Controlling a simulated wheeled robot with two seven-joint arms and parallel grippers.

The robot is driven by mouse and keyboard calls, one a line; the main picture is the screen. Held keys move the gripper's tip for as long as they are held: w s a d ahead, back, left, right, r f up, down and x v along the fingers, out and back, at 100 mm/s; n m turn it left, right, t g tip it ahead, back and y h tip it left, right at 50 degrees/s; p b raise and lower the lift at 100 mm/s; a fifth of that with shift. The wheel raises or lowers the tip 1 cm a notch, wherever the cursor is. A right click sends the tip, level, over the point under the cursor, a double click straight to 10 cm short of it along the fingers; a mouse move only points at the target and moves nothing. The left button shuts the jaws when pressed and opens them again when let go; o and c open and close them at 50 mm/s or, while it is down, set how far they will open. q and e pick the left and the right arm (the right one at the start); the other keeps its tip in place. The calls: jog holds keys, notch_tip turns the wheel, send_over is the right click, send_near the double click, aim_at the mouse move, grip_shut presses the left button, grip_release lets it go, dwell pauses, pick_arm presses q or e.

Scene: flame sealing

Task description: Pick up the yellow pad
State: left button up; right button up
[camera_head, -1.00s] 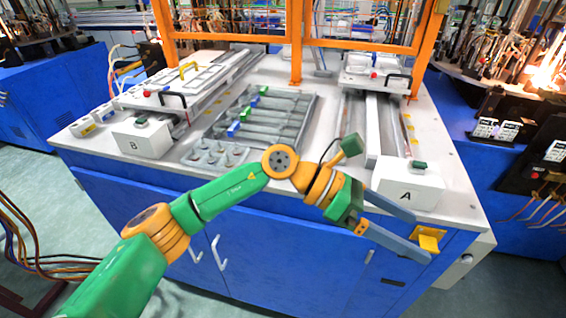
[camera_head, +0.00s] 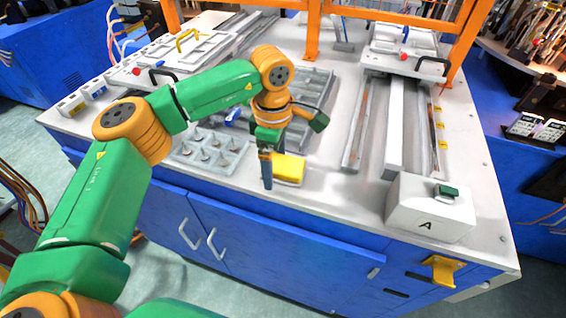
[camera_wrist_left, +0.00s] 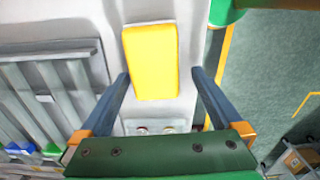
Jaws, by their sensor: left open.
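The yellow pad (camera_head: 289,170) lies on the white table top near its front edge, right of the grey peg tray. My left gripper (camera_head: 269,168) points down beside it, and one finger shows just left of the pad in the head view. In the left wrist view the pad (camera_wrist_left: 152,58) stands between the lines of the two spread fingers of my left gripper (camera_wrist_left: 160,76), which is open and empty. I cannot tell whether the fingertips touch the table. My right gripper is not in view.
A grey peg tray (camera_head: 208,152) is left of the pad, and a slotted tray (camera_head: 318,92) is behind it. A white box marked A (camera_head: 428,212) with a green button stands at the right. Metal rails (camera_head: 395,125) run behind that box. The table between pad and box is clear.

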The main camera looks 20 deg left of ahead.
aim_at(292, 170)
pick_arm(q)
jog(key=shift+w+f, duration=0.35)
jog(key=shift+w, duration=0.05)
jog(key=shift+s+r, duration=0.15)
jog(key=shift+s, duration=0.05)
jog(key=c, duration=1.2)
jog(key=shift+w, duration=0.1)
jog(key=shift+c, duration=0.7)
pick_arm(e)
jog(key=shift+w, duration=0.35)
pick_arm(q)
jog(key=r, duration=0.1)
jog(key=r+b, duration=0.2)
jog(key=shift+d, duration=0.25)
jog(key=d+r, duration=0.1)
jog(key=r, duration=0.1)
jog(key=s+d+r, duration=0.1)
jog(key=d+r, duration=0.1)
jog(key=shift+d+r, duration=0.2)
jog(key=shift+r, duration=0.2)
jog(key=s+d+r, duration=0.2)
jog(key=d+r, duration=0.3)
jog(key=d, duration=0.4)
jog(key=shift+s+d+p, duration=0.35)
jog(key=shift+s, duration=0.05)
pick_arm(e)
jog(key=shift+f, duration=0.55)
